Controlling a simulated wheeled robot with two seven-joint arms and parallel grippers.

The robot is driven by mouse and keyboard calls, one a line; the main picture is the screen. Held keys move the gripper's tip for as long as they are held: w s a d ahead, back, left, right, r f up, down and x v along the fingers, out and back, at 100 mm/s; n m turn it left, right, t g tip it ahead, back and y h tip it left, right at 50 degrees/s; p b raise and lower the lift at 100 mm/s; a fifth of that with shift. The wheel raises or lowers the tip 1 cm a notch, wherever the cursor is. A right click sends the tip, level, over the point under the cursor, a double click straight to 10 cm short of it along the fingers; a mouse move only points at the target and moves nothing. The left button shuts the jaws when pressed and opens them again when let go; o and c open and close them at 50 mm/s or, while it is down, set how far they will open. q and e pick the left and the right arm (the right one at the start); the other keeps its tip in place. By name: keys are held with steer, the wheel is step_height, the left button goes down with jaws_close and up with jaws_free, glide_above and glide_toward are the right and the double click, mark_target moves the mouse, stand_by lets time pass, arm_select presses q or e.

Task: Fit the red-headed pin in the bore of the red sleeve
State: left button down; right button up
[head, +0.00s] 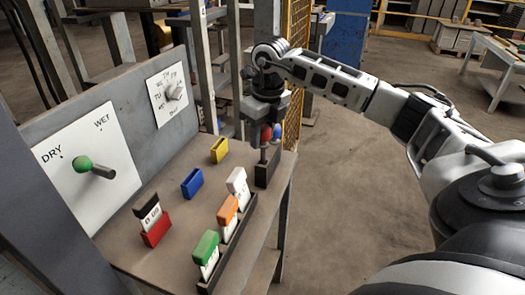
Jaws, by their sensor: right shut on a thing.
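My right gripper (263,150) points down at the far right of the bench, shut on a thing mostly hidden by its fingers. A small red part (266,134), seemingly the head of the red-headed pin, shows at the fingers, with a blue part (277,131) beside it. The red sleeve (156,231) is the red block at the front left of the bench. A black-headed piece with a white label (148,212) stands at it, tilted; I cannot tell whether it is in the bore or behind. My left gripper is not in view.
A dark rack (245,225) holds green (206,246), orange (227,210) and white (236,181) headed pieces. A blue sleeve (192,183) and a yellow sleeve (219,150) stand further back. A dark block (268,172) is below my gripper. A panel with a green-tipped lever (97,170) borders the left.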

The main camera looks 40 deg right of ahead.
mark_target(263, 143)
step_height(263, 143, down, 4)
steer(key=shift+f+p, duration=0.25)
steer(key=shift+p, duration=0.2)
steer(key=shift+f, duration=0.15)
steer(key=shift+f, duration=0.2)
steer(key=o, duration=1)
steer(key=shift+r, duration=0.1)
